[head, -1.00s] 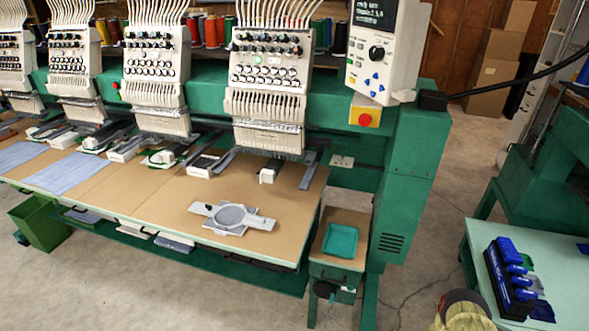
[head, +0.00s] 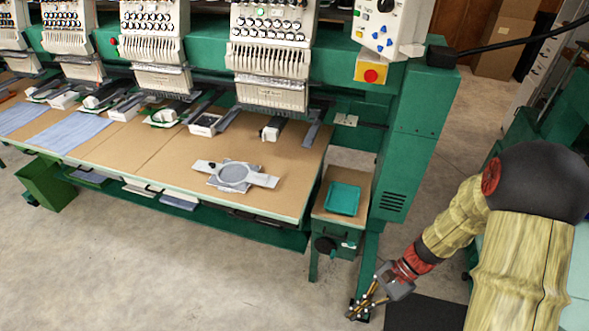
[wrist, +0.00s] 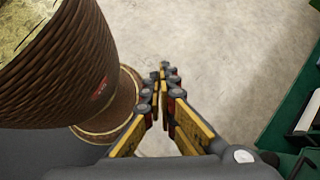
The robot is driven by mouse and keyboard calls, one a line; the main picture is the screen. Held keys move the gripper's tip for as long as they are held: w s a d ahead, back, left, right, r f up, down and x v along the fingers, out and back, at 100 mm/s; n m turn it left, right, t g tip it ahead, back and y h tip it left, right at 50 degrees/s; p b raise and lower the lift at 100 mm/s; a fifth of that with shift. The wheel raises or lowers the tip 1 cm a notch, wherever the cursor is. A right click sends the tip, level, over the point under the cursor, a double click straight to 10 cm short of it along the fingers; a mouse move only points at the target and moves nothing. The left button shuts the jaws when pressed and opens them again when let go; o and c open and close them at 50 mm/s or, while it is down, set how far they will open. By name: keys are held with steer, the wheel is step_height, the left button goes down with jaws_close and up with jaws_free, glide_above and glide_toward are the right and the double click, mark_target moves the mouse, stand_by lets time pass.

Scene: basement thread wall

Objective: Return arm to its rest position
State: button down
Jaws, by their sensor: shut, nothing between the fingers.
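My gripper (head: 366,300) shows at the lower right of the head view, at the end of my arm, which bends down from the right edge. It is low, in front of the green machine's right leg, with the floor around it. In the wrist view my gripper (wrist: 163,72) has its yellow and black fingers together at the tips, with nothing between them. Bare concrete floor (wrist: 215,45) lies beyond the fingertips. A brown ribbed round part fills the upper left of the wrist view.
The embroidery machine's tan table (head: 125,150) carries a grey hoop (head: 234,174). A teal tray (head: 343,198) sits on a small stand right of it. A green bin (head: 48,185) stands at the left. Open floor (head: 150,270) lies in front of the table.

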steer(key=s+d+r+n+t+h, duration=0.1)
steer(key=r+n+t+h, duration=0.3)
steer(key=r, duration=1.1)
steer(key=s+d+r+n+t+h, duration=0.1)
steer(key=s+r+n+t+h, duration=0.2)
steer(key=r+n, duration=0.4)
step_height(320, 180, up, 8)
steer(key=shift+s+d+f+n+t+h, duration=0.15)
steer(key=shift+n+t+h, duration=0.35)
steer(key=shift+t, duration=0.7)
steer(key=shift+s, duration=0.2)
